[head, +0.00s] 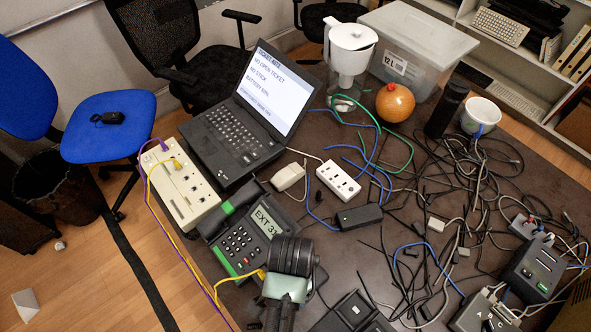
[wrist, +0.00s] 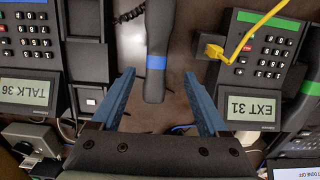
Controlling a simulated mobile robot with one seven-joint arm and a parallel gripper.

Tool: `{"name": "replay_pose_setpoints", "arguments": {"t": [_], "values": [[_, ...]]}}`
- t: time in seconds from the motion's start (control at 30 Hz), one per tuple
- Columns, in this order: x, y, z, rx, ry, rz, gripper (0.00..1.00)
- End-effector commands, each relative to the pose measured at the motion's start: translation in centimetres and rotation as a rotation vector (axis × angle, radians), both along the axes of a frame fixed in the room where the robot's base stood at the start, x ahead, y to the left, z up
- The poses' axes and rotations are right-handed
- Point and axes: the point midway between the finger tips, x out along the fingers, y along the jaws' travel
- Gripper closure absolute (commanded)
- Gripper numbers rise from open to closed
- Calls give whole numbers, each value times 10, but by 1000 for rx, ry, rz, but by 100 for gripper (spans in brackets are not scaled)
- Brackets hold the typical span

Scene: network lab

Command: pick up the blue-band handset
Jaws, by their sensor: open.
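The blue-band handset (wrist: 156,40) is dark grey with a blue band and lies lengthwise on the dark table in the wrist view, between two desk phones. My gripper (wrist: 159,72) is open, with blue fingers on either side of the handset's near end in the picture. I see gaps on both sides and no contact; the height between them is hard to tell. The handset's far end is cut off by the frame's top. In the head view my arm covers this spot, and I cannot make out the handset there.
The EXT 31 phone (wrist: 262,75) with a yellow cable stands right of my gripper. The TALK 36 phone (wrist: 28,70) stands left.

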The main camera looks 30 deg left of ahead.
Motion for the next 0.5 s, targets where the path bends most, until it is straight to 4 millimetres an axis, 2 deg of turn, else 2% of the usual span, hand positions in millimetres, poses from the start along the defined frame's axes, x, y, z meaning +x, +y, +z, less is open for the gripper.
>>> {"name": "replay_pose_setpoints", "arguments": {"t": [0.1,0.33,0.5], "values": [[0,0,-17,-1,1,0,22],[-1,-2,-33,-1,1,0,22],[-3,-7,-59,-1,1,2,22]]}}
